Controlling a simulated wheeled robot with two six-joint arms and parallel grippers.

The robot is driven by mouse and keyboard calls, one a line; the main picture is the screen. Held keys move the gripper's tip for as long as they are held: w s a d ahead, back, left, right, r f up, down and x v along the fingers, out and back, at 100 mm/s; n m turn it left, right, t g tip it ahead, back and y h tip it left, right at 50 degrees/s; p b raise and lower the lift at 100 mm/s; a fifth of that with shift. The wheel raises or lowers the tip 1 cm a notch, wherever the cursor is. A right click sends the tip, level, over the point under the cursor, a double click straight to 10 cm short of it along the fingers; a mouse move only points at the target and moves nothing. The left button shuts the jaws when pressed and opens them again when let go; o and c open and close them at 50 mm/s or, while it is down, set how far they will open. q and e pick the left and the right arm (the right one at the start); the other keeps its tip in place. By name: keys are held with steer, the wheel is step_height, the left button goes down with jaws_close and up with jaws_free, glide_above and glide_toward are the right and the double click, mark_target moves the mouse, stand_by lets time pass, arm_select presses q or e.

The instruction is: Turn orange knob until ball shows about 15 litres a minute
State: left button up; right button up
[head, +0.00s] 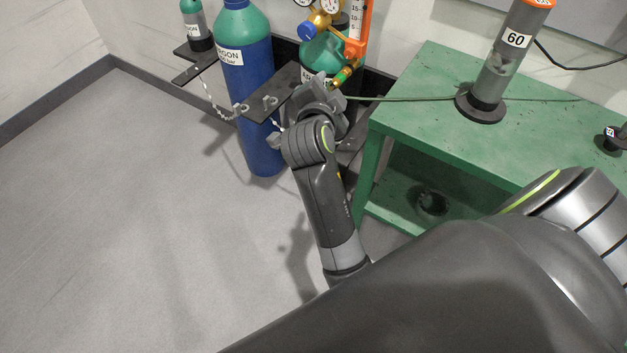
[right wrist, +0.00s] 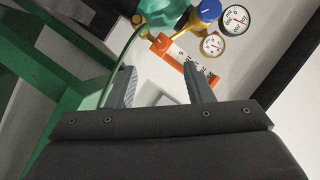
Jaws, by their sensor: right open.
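The flowmeter (head: 356,30), with an orange frame and a white scale, stands at the top of the head view beside the regulator. In the right wrist view the flowmeter (right wrist: 186,63) lies slantwise past my fingertips. An orange block with a white mark (right wrist: 160,43), possibly the knob, sits at its upper-left end. The ball is too small to make out. My right gripper (head: 322,92) is just below the flowmeter in the head view. In the right wrist view my right gripper (right wrist: 158,72) is open, with nothing between its fingers. My left gripper is out of view.
The blue regulator knob (right wrist: 208,10) and gauges (right wrist: 236,19) are close by. A blue argon cylinder (head: 250,100) stands left of my gripper. A green bench (head: 420,100) with a grey tube marked 60 (head: 505,60) is at right. A green hose (head: 400,99) runs across. Open floor lies left.

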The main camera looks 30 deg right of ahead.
arm_select(q)
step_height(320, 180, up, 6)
steer(key=p, duration=0.6)
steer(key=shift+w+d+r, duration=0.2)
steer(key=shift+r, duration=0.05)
arm_select(e)
steer(key=a+f+n+g+y, duration=0.1)
steer(key=f+n+y, duration=0.2)
steer(key=f, duration=0.9)
steer(key=s+a+f+n+g+y, duration=0.1)
steer(key=a+f+n+y, duration=0.1)
steer(key=f+n, duration=0.6)
steer(key=shift+a+f+n+y, duration=0.35)
steer(key=shift+f+y, duration=0.25)
steer(key=shift+f, duration=2.2)
steer(key=shift+d, duration=0.1)
